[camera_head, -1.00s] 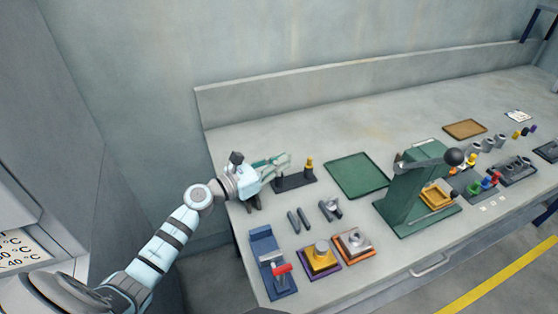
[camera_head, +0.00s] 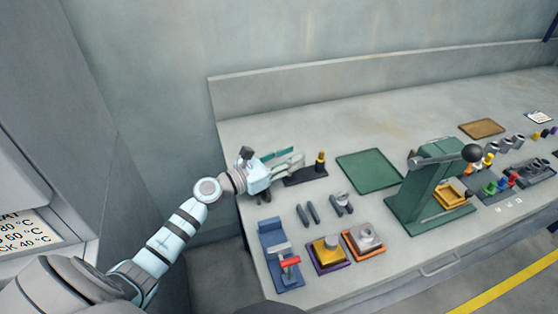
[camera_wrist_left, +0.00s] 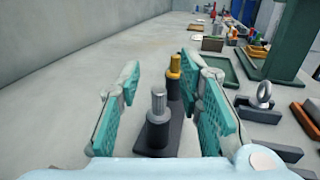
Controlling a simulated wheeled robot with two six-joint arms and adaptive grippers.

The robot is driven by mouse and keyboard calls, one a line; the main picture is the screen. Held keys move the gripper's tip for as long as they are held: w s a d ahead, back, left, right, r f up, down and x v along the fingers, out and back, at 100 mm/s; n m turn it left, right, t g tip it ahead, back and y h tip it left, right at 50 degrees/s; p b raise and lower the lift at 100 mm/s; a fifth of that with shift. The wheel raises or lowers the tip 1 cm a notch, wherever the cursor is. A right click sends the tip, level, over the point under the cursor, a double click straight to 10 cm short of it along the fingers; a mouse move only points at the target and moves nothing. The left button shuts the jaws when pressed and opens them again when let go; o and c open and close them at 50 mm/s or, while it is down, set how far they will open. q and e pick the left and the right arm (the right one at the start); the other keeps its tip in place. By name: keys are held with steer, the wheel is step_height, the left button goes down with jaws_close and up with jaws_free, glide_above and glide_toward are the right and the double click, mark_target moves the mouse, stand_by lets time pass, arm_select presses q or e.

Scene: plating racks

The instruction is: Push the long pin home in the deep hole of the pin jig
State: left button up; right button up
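The pin jig (camera_head: 305,176) is a dark block on the bench, partly hidden by my left gripper in the head view. I cannot tell by length which is the long pin. My left gripper (camera_wrist_left: 165,108) is open, its teal fingers on either side of the grey pin with gaps to both. The yellow pin also shows in the head view (camera_head: 320,160). My right gripper is not in view.
A green tray (camera_head: 368,171) lies right of the jig, and a green lever press (camera_head: 422,190) stands beyond it.

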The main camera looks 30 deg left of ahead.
arm_select(q)
steer(key=v, duration=1.1)
steer(key=shift+s+a, duration=0.1)
steer(key=shift+s, duration=0.15)
